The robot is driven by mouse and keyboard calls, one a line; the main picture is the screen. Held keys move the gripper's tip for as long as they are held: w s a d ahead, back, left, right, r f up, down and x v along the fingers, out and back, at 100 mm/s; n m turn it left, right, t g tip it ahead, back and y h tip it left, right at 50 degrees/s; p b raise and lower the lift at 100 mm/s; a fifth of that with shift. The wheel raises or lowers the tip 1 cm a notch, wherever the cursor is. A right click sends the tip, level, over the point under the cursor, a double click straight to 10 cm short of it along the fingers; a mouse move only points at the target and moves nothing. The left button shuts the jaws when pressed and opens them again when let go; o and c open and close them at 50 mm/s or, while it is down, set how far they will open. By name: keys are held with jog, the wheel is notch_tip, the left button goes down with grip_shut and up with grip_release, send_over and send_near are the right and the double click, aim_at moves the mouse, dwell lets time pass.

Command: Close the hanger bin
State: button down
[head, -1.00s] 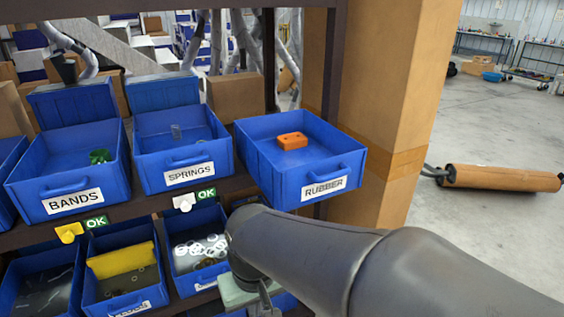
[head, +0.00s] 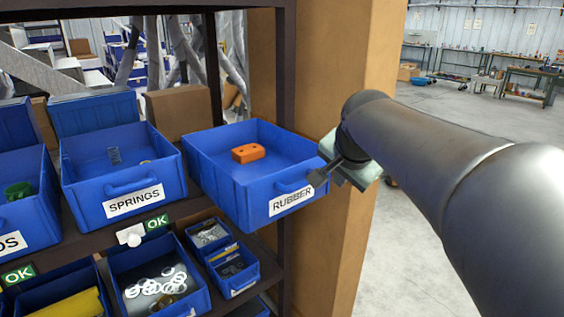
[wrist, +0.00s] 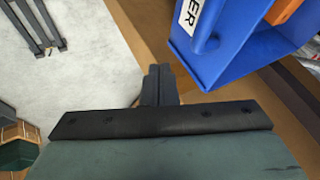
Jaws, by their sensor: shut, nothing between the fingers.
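A blue bin labelled RUBBER (head: 232,190) stands on the upper shelf and juts out past its front edge, turned at an angle. An orange block (head: 249,152) lies in it. No label in view reads hanger. My gripper (head: 318,178) is at the right of the bin's front, close to the label end; I cannot tell whether it touches. In the wrist view the shut fingers (wrist: 160,84) point forward, with the bin (wrist: 238,62) and its handle at the upper right and a small gap between them.
The SPRINGS bin (head: 80,198) stands left of it, with a green OK tag (head: 157,222) below. A lower shelf holds bins of rings (head: 125,272) and small parts. A cardboard-coloured column (head: 345,240) rises behind my gripper. Open floor lies to the right.

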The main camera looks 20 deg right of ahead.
jog(key=w+a+f, duration=0.1)
jog(key=w+f, duration=0.2)
jog(key=w, duration=0.2)
jog(key=shift+w+p, duration=0.35)
jog(key=shift+p, duration=0.05)
